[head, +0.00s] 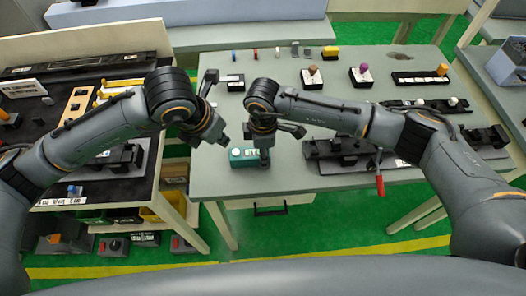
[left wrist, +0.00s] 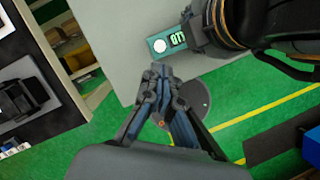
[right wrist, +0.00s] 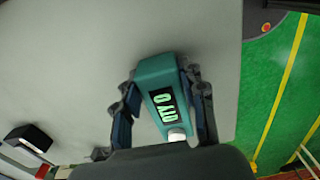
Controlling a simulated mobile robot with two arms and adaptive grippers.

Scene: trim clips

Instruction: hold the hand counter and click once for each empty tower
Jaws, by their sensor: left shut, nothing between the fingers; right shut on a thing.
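The hand counter is a teal box (head: 237,157) with a white button and a green-lit display, near the front left edge of the grey table. My right gripper (head: 264,158) is shut on its sides; in the right wrist view the counter (right wrist: 160,72) sits between both fingers and its display reads QTY 0. My left gripper (head: 224,142) is shut and empty, just beside the counter. In the left wrist view its fingertips (left wrist: 161,72) point towards the counter (left wrist: 160,45), apart from it. I cannot tell which things are the towers.
Small black blocks with a brown knob (head: 312,72) and a purple knob (head: 364,70) stand at the back of the table. Black rails (head: 420,78) lie at the right. A dark bench (head: 60,150) with parts stands left, across a gap.

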